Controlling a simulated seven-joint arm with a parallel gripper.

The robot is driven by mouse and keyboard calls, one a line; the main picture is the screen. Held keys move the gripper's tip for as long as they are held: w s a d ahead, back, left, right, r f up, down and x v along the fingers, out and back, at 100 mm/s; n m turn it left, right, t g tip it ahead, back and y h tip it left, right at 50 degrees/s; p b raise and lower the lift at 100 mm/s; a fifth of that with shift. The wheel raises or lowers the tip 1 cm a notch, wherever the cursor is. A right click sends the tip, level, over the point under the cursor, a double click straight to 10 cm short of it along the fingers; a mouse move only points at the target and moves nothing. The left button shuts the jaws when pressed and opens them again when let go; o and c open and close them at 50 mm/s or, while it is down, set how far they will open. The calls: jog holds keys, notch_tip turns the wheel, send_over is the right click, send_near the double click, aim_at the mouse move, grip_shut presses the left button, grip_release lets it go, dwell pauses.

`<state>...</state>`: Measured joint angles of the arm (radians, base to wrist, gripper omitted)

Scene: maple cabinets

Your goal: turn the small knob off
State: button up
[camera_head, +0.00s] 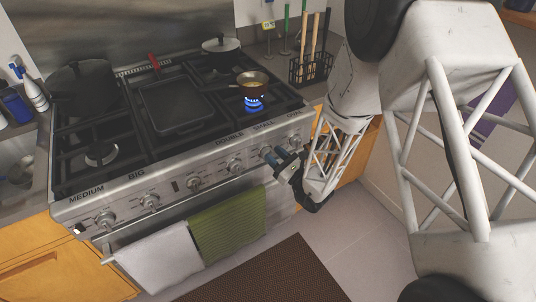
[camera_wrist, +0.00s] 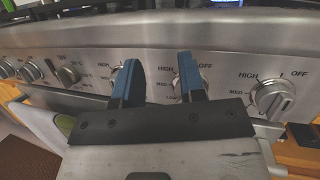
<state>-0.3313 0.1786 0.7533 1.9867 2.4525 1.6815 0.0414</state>
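The stove's front panel carries a row of round steel knobs, with the SMALL label above the stretch where my gripper (camera_head: 279,160) is. In the wrist view my gripper (camera_wrist: 158,80) faces the panel with its two blue fingers spread apart and nothing between them. The right finger covers most of one knob (camera_wrist: 205,80), which seems to be the small one; its setting is hidden. The left finger partly covers another knob (camera_wrist: 116,76).
An unobstructed knob (camera_wrist: 273,99) with HIGH and OFF marks is at the right. A green towel (camera_head: 228,225) and a white towel (camera_head: 158,255) hang on the oven handle below. A black griddle (camera_head: 176,105) and lidded pots stand on the stove. The floor in front is clear apart from a mat.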

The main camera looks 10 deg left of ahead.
notch_tip(320, 180, down, 7)
jog(key=w+d+m+t+h, duration=0.1)
jog(key=m+t+h, duration=0.2)
jog(key=m+t, duration=0.1)
jog(key=shift+w+f+t, duration=0.2)
jog(key=shift+w+t, duration=0.1)
jog(key=shift+w, duration=0.05)
jog(key=shift+d+n, duration=0.1)
jog(key=shift+n, duration=0.3)
